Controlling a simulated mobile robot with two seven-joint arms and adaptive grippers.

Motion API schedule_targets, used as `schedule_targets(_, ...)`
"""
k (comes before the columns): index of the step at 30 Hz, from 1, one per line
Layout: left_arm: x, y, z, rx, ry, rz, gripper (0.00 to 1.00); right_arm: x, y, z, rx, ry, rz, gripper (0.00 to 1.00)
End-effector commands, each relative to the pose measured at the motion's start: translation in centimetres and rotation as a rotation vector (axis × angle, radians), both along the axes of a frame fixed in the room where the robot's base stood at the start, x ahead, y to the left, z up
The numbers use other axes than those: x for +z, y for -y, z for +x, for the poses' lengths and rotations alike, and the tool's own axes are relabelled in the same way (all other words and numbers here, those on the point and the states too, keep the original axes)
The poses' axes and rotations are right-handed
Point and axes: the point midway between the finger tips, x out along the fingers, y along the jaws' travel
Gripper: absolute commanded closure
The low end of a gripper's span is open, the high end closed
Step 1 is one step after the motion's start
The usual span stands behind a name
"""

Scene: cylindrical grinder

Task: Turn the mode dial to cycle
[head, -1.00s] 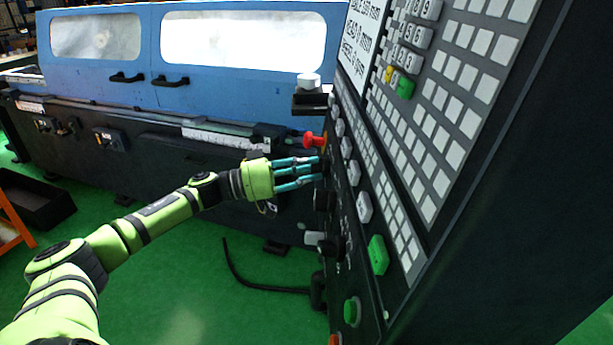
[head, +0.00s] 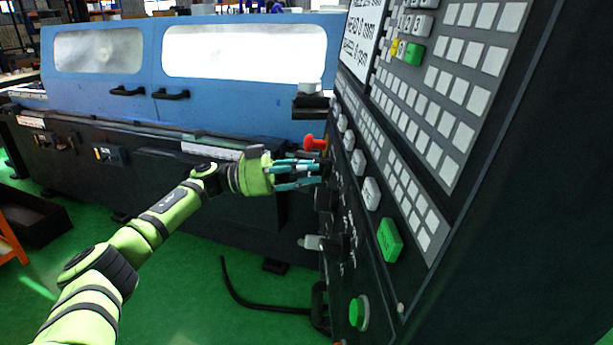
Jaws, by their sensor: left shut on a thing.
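The control panel (head: 350,262) of the grinder stands on the right, seen at a steep angle. My left gripper (head: 319,172) reaches it from the left. Its teal fingers are shut on a dark dial on the panel's lower face. That dial is mostly hidden by the fingers, and its pointer and the mode marks cannot be read. Just below the fingers is another black knob (head: 325,200). Lower still is a black switch (head: 338,245) with a light grey lever end. My right gripper is not in view.
A red knob (head: 312,143) sits just behind the left fingers. White buttons (head: 358,162), a green rectangular button (head: 389,240) and a round green button (head: 358,312) are close by on the panel. The blue machine cover (head: 240,90) stands behind. Green floor is open below the arm.

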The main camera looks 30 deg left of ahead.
Motion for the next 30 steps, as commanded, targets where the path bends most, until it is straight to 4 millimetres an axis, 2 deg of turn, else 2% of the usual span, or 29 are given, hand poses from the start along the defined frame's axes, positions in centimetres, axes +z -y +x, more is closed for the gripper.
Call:
schedule_targets(1, 0.84, -0.15, 0.08, 0.003, 0.025, -0.005, 1.00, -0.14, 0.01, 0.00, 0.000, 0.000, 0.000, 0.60)
schedule_targets(18, 0.92, -0.14, 0.08, -0.002, 0.050, 0.015, 1.00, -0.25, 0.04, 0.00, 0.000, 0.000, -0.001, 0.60)
schedule_targets(19, 0.92, -0.14, 0.08, -0.002, 0.050, 0.015, 0.71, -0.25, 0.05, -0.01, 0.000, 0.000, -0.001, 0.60)
schedule_targets(21, 0.93, -0.13, 0.10, -0.002, 0.050, 0.015, 0.51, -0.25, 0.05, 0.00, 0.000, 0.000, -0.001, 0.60)
schedule_targets(30, 0.42, -0.02, 0.05, -0.007, 0.041, 0.020, 0.51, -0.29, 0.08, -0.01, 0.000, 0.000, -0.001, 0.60)
